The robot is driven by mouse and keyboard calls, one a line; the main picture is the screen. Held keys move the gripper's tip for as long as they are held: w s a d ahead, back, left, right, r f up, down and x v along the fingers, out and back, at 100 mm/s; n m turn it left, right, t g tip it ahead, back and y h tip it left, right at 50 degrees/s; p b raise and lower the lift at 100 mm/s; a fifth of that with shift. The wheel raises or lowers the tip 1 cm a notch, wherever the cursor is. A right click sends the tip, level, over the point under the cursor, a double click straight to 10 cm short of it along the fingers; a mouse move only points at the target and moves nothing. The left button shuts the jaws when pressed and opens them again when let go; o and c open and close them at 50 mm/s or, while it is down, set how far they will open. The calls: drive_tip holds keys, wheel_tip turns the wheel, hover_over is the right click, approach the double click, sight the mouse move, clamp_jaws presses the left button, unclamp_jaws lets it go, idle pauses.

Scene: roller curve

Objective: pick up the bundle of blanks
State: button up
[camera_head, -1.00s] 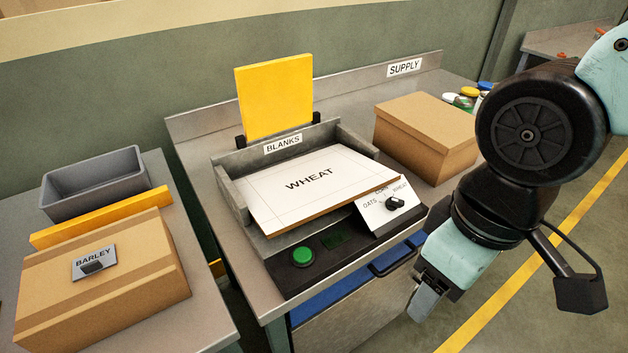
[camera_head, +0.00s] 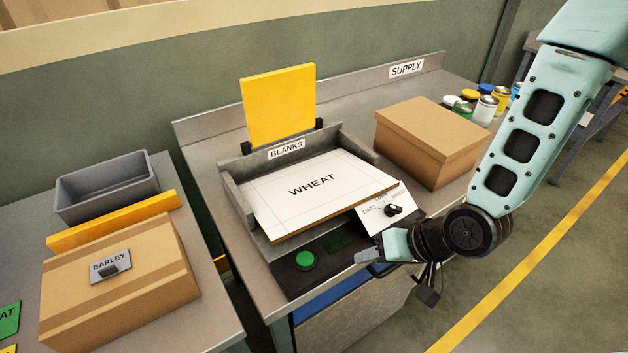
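The bundle of blanks (camera_head: 318,188) is a flat white stack with a brown edge, marked WHEAT. It lies in the grey tray labelled BLANKS (camera_head: 236,190), its front edge reaching out over the control panel. My gripper (camera_head: 362,257) is low at the front right of the bundle, beside the panel's dial plate, and apart from the bundle. It points left. It is seen from the side, so the gap between its fingers does not show.
A green button (camera_head: 305,260) and a dial (camera_head: 393,210) sit on the panel. A cardboard box (camera_head: 430,140) and several cans (camera_head: 486,110) stand on the right. A yellow board (camera_head: 278,103) rises behind the tray. A BARLEY box (camera_head: 120,280) and grey bin (camera_head: 107,186) are on the left.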

drive_tip(key=m+t+y+p, duration=0.1)
drive_tip(key=m+t+y, duration=0.1)
drive_tip(key=m, duration=0.1)
drive_tip(key=m+t+y+b, duration=0.1)
drive_tip(key=m+t+b, duration=0.6)
drive_tip(key=m+b, duration=0.25)
approach(331, 205)
drive_tip(key=shift+w+d+f+p, duration=0.1)
drive_tip(key=shift+w+f+p, duration=0.05)
drive_tip(key=shift+f+p, duration=0.35)
drive_tip(key=x, duration=0.4)
drive_tip(key=shift+r, duration=0.35)
drive_tip(key=p+x, duration=0.2)
drive_tip(key=x, duration=0.3)
drive_tip(key=shift+p, duration=0.4)
drive_tip(key=shift+w+a+f, duration=0.25)
drive_tip(key=shift+w+a, duration=0.05)
drive_tip(key=shift+a, duration=0.1)
